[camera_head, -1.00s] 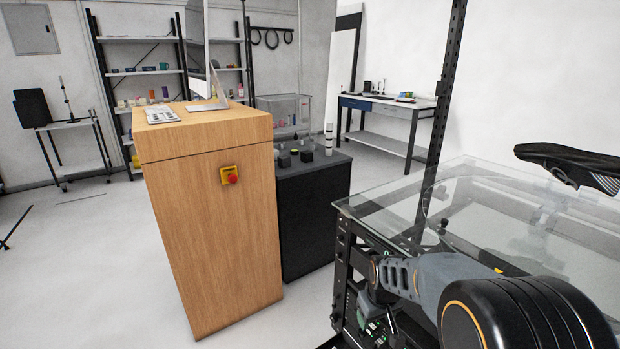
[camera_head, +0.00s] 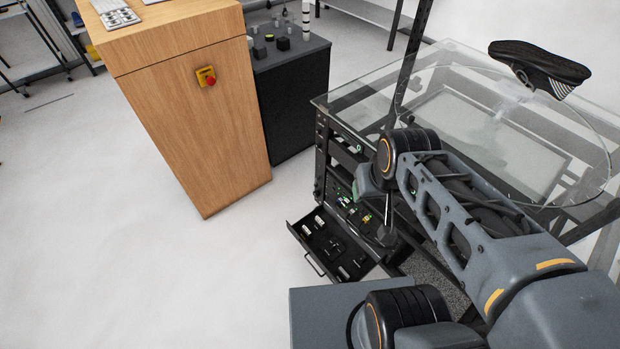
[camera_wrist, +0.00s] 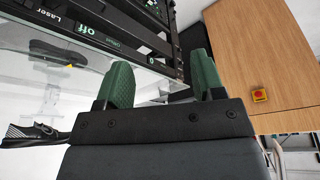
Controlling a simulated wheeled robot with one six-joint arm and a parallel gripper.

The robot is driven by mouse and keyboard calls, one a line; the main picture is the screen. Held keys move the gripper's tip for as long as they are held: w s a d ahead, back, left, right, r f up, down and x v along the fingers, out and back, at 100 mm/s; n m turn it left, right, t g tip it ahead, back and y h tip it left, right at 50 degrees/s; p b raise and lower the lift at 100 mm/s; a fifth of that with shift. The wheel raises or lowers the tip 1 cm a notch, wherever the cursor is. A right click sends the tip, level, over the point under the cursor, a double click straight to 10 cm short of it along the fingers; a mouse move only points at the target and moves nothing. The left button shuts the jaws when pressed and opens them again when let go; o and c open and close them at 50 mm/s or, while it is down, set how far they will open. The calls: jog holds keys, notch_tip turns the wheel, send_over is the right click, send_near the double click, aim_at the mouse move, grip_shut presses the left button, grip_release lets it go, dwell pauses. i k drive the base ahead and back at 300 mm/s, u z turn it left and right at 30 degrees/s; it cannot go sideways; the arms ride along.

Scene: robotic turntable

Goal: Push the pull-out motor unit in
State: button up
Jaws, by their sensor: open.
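A black pull-out unit (camera_head: 330,246), tray-like with small parts inside and a front handle, stands out low from the turntable's black frame in the head view. I take it to be the motor unit. My gripper (camera_wrist: 160,68) shows in the wrist view with two green fingers spread apart and nothing between them. In the head view my arm reaches over the right side, and its end is near the frame's front, above the pull-out unit and apart from it.
The turntable's glass top (camera_head: 450,90) carries a shoe (camera_head: 540,68). A wooden cabinet (camera_head: 190,110) with a red emergency button (camera_head: 206,77) and a dark cabinet (camera_head: 290,95) stand to the left. Floor before the pull-out unit is clear.

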aim_at(349, 247)
jog(key=z, duration=0.8)
jog(key=k, duration=0.45)
jog(key=u, duration=0.95)
jog(key=i, duration=0.35)
jog(key=z, duration=0.05)
jog(key=k, duration=0.5)
jog(key=u, duration=2.3)
jog(key=k, duration=0.65)
jog(key=z, duration=0.7)
jog(key=i, duration=1)
jog(key=u, duration=0.05)
